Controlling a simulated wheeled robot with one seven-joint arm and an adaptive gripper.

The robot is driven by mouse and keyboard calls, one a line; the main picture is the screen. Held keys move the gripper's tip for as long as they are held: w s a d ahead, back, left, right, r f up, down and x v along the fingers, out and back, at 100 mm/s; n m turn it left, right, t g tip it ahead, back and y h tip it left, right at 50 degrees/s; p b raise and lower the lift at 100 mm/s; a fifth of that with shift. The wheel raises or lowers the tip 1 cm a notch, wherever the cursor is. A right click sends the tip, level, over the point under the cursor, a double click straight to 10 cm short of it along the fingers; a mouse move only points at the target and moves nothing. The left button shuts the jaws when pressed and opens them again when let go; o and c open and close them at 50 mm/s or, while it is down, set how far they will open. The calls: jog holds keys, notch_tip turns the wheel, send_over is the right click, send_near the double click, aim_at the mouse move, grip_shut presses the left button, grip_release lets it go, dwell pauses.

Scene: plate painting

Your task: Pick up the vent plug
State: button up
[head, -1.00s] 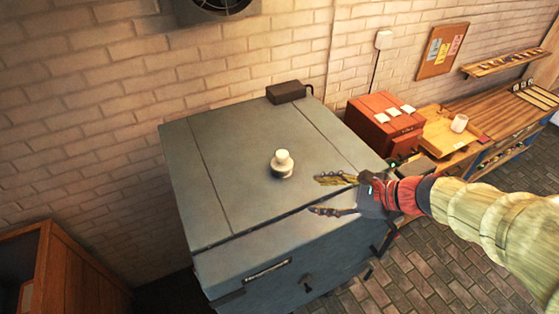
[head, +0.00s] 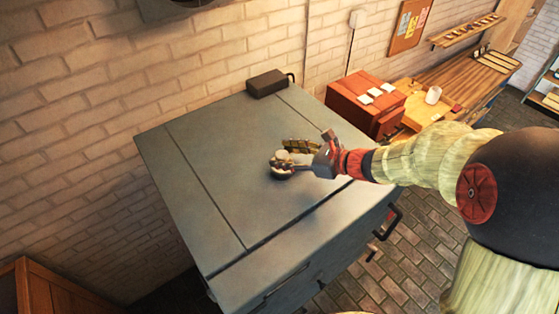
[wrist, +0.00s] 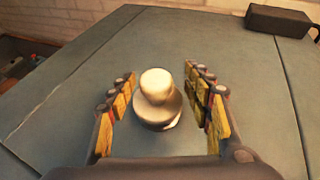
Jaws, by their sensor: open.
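The vent plug (wrist: 157,98) is a pale knob with a wider round base. It stands upright on the grey top of the kiln-like box (head: 215,145). My gripper (wrist: 158,100) is open, with one yellow-padded finger on each side of the plug and a visible gap on both sides in the wrist view. In the head view my gripper (head: 285,156) covers part of the vent plug (head: 282,172), whose pale top and base edge still show.
A dark small box (head: 267,83) sits at the back edge of the grey top. A red box (head: 366,100) and a wooden bench (head: 455,82) with a white cup (head: 433,95) stand to the right. The top around the plug is clear.

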jog(key=x, duration=0.2)
jog(key=p+x, duration=0.1)
jog(key=x, duration=0.1)
jog(key=shift+s+a+f, duration=0.1)
jog(key=shift+a+f, duration=0.05)
jog(key=shift+a, duration=0.3)
jog(key=shift+w+a+f, duration=0.15)
jog(key=shift+w, duration=0.1)
jog(key=c, duration=0.4)
jog(key=shift+s+f, duration=0.15)
jog(key=c, duration=0.9)
grip_shut()
